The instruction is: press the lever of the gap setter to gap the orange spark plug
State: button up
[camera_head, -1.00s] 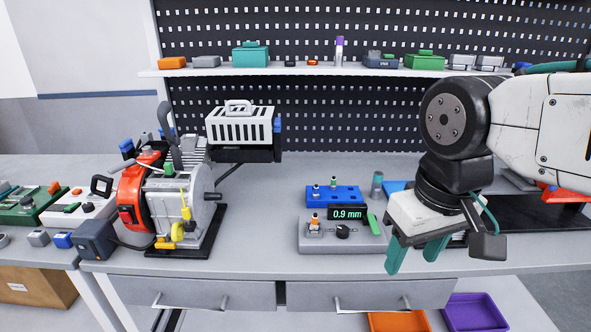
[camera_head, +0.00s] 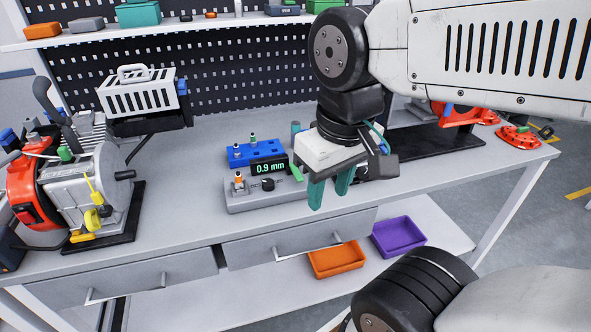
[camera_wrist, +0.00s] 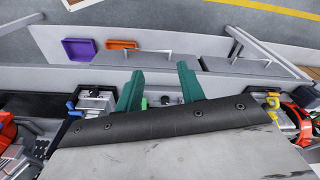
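The gap setter (camera_head: 240,203) is a grey block on the workbench, with a dark knob and a display (camera_head: 269,167) reading 0.9 mm. Its green lever (camera_head: 296,173) is at its right end. The orange spark plug (camera_head: 238,182) stands upright at its left end. My gripper (camera_head: 331,190) has green fingers pointing down, just right of the lever and apart from it. In the wrist view the two fingers (camera_wrist: 160,86) are spread with nothing between their tips. A bit of the green lever (camera_wrist: 144,103) shows beside the left finger, with the rest of the setter partly hidden.
A blue rack (camera_head: 238,154) with green-topped plugs stands behind the setter. An engine (camera_head: 88,185) stands at left. Orange (camera_head: 337,260) and purple (camera_head: 398,236) bins sit on the lower shelf. The bench front left of the setter is clear.

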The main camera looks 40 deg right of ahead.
jog(key=shift+d+f, duration=0.1)
jog(key=c, duration=0.5)
jog(key=shift+w+d+f+g, duration=0.15)
jog(key=shift+w+f+g, duration=0.05)
jog(key=shift+f+g, duration=0.1)
grip_shut()
jog(key=w+d+n, duration=0.5)
jog(key=w+n, duration=0.2)
jog(key=w, duration=0.4)
jog(key=w+d+n, duration=0.5)
jog(key=w+n, duration=0.2)
jog(key=w, duration=0.4)
jog(key=shift+w+d+g, duration=0.15)
jog(key=shift+w+g, duration=0.1)
jog(key=shift+g, duration=0.15)
